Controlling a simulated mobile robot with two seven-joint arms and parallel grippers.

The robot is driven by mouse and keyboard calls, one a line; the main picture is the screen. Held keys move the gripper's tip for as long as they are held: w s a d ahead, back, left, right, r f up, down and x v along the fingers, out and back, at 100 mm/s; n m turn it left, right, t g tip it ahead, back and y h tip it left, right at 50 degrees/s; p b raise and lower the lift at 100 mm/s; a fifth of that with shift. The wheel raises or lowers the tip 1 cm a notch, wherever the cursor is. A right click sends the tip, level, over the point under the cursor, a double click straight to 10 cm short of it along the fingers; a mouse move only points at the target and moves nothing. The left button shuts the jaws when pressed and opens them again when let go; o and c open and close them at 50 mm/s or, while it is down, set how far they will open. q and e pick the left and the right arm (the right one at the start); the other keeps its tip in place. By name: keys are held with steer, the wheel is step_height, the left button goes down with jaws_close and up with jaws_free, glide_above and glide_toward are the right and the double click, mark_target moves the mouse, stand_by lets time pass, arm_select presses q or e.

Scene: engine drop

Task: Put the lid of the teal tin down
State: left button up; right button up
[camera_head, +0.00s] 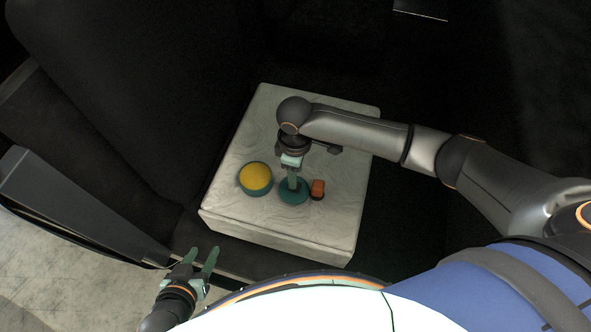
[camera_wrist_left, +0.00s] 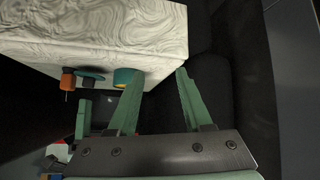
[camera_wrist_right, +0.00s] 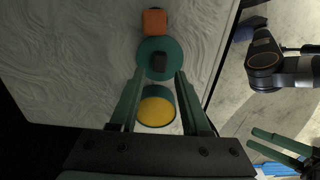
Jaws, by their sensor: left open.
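The teal lid (camera_head: 295,197), a round disc with a dark knob, appears to lie flat on the pale block between the tin and an orange object. The right wrist view shows the lid (camera_wrist_right: 149,46) with its knob (camera_wrist_right: 158,62) just beyond my fingertips. The open teal tin (camera_head: 255,178), yellow inside, stands left of the lid; the right wrist view shows it too (camera_wrist_right: 156,110). My right gripper (camera_head: 292,182) is over the lid, fingers apart with a gap on both sides of the knob. My left gripper (camera_head: 202,253) is open and empty, off the block's front left.
The orange object (camera_head: 318,187) with a dark base stands close to the lid's right. The pale marbled block (camera_head: 340,125) has bare top at the back and front right. A dark seat-like form (camera_head: 120,100) rises left of the block.

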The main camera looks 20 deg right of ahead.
steer(key=shift+o, duration=0.4)
arm_select(q)
steer(key=shift+f, duration=0.1)
arm_select(e)
steer(key=shift+r, duration=0.1)
